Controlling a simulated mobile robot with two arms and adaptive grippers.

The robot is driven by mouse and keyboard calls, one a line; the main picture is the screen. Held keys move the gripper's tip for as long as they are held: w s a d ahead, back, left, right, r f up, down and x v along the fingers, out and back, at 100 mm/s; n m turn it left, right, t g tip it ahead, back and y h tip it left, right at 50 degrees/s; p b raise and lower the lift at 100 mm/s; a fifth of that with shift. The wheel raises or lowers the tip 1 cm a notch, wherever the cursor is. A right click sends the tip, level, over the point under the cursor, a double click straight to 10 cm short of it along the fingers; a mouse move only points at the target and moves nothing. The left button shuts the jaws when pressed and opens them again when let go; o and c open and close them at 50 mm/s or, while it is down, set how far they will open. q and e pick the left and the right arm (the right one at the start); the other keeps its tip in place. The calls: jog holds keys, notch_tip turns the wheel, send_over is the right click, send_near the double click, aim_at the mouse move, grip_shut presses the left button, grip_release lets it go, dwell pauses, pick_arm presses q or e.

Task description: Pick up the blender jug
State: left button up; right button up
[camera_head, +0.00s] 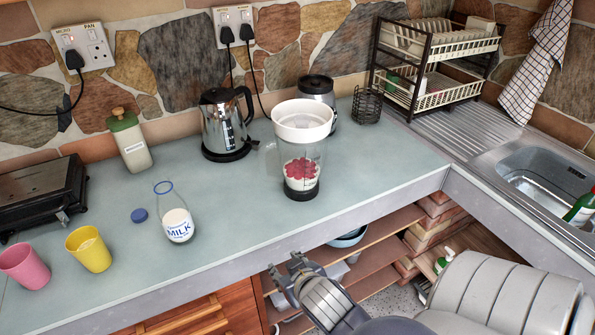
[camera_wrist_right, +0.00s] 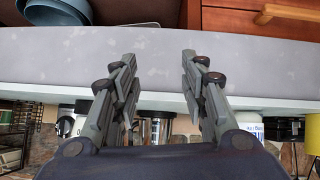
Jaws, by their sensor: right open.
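The blender jug (camera_head: 301,168) stands upright on the counter near its front edge, right of centre in the head view. It is clear, with a wide white lid (camera_head: 302,120), red and white contents, a dark base and a handle on its left side. My right gripper (camera_head: 285,267) is below and in front of the counter edge, apart from the jug. In the wrist view, my right gripper (camera_wrist_right: 158,62) has its two fingers spread with nothing between them. I cannot make out the jug surely in that view. My left gripper is not in view.
A steel kettle (camera_head: 226,122) and a dark canister (camera_head: 317,92) stand behind the jug. A milk bottle (camera_head: 177,216), yellow cup (camera_head: 89,250) and pink cup (camera_head: 25,266) are to the left. The counter's front edge (camera_head: 250,254) lies between my right gripper and the jug.

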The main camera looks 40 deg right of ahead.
jog(key=w+d+r+m+t+h, duration=0.1)
jog(key=w+d+r+t+h, duration=0.1)
jog(key=w+d+r+t, duration=0.25)
jog(key=t, duration=0.4)
send_near(264, 167)
jog(key=shift+m+g, duration=0.25)
jog(key=shift+m, duration=0.05)
jog(key=x, duration=0.1)
jog(key=p+x, duration=0.1)
jog(key=x, duration=0.3)
jog(key=shift+w+a+r, duration=0.2)
jog(key=shift+a+r, duration=0.1)
jog(key=shift+d+p+x, duration=0.2)
jog(key=shift+p+x, duration=0.35)
jog(key=shift+x, duration=0.8)
jog(key=shift+d+p+x, duration=0.15)
jog(key=shift+p+x, duration=0.4)
jog(key=shift+x, duration=0.8)
jog(key=shift+w+f, duration=0.15)
jog(key=shift+f, duration=0.1)
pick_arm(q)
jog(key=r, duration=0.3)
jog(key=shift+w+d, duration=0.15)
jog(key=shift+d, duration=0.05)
pick_arm(e)
jog(key=c, duration=0.9)
grip_shut()
